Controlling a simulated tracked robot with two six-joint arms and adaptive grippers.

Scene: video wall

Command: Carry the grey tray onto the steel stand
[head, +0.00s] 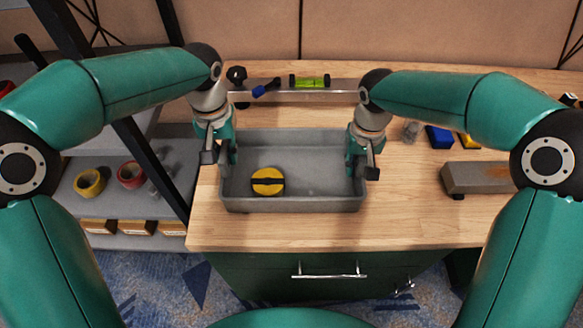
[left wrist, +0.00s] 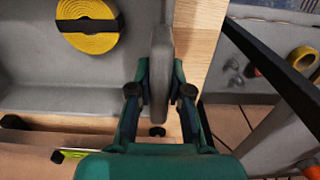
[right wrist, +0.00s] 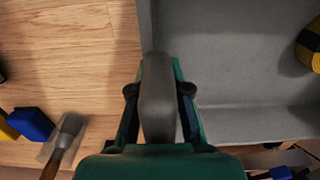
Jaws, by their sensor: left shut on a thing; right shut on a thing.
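The grey tray (head: 292,204) is a shallow rectangular box over the front of the wooden worktop, and it looks level. A roll of yellow tape with a black band (head: 267,181) lies in its left part. My left gripper (head: 224,160) is shut on the tray's left handle (left wrist: 160,75). My right gripper (head: 361,160) is shut on the right handle (right wrist: 158,95). I cannot tell whether the tray's underside touches the wood.
To the right are a grey-brown block (head: 475,178), a blue block (head: 439,137) and a brush (right wrist: 63,140). A shelf (head: 150,205) with tape rolls stands left. Bare wood (head: 410,215) lies right of the tray.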

